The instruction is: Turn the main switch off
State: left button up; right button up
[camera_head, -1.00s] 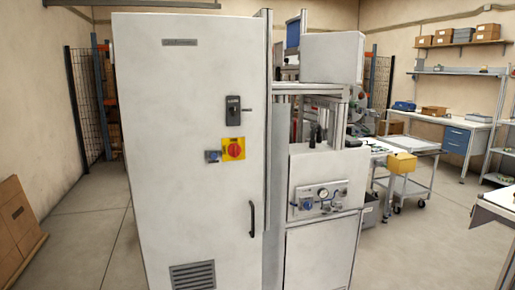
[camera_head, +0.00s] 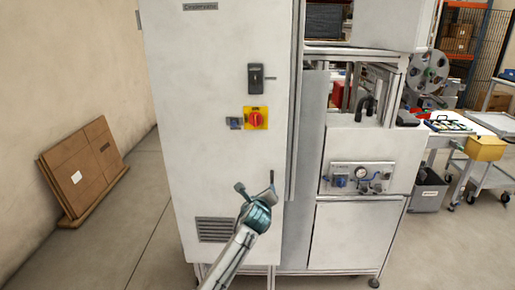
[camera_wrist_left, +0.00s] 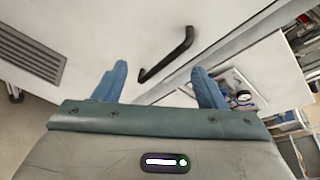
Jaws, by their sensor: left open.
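The main switch (camera_head: 255,118) is a red rotary knob on a yellow plate, on the door of a tall white cabinet (camera_head: 215,160). My left gripper (camera_head: 256,188) is below the switch, in front of the lower door, near the black door handle. In the left wrist view its two blue fingers (camera_wrist_left: 165,85) are spread apart with nothing held between them. The black door handle (camera_wrist_left: 168,55) shows beyond and between the fingertips; whether they touch it I cannot tell. The switch is outside the left wrist view. My right gripper is in neither view.
A small blue device (camera_head: 234,123) sits left of the switch, and a dark latch (camera_head: 256,77) sits above it. A vent (camera_head: 215,229) is low on the door. A pneumatic panel (camera_head: 358,177) is on the machine at right. Flattened cardboard (camera_head: 83,170) leans on the left wall.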

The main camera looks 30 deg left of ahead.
pick_arm(q)
notch_tip(320, 180, up, 16)
jog(key=m+t+y, duration=0.2)
jog(key=m, duration=0.1)
jog(key=m+p, duration=0.1)
send_near(256, 121)
jog(key=shift+y, duration=0.3)
jog(key=p+x, duration=0.2)
jog(key=x, duration=0.5)
jog(key=shift+w+a+f+p, duration=0.15)
jog(key=shift+w+p, duration=0.15)
jog(key=shift+p, duration=0.05)
jog(key=shift+w+a, duration=0.2)
jog(key=shift+w, duration=0.25)
jog(key=shift+f, duration=0.1)
jog(key=c, duration=1)
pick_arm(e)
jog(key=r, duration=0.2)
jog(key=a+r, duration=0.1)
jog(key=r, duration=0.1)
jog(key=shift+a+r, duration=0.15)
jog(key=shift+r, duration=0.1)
